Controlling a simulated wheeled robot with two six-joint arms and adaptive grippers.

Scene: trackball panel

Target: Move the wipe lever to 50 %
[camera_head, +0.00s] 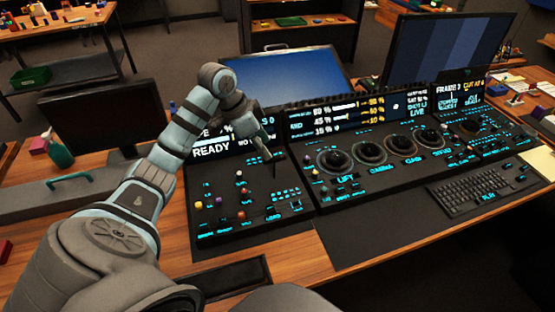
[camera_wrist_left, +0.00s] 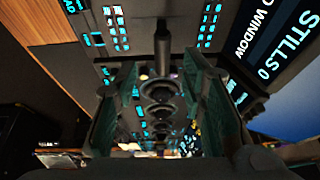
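The control panel (camera_head: 245,215) has several small coloured knobs and cyan-lit buttons on its left section. A dark upright lever (camera_wrist_left: 162,45), which looks like the wipe lever, stands on that section in the left wrist view. My left gripper (camera_wrist_left: 160,78) has its two green-padded fingers apart, one on each side of the lever's line, with visible gaps. In the head view my left gripper (camera_head: 266,145) reaches down over the upper right of the left section and partly covers the screen behind. The lever's percentage cannot be read. My right gripper is out of view.
Several trackballs (camera_head: 370,152) sit in the middle section, right of the lever. A keyboard (camera_head: 483,188) lies at the front right. The panel's left screen (camera_head: 215,148) reads READY.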

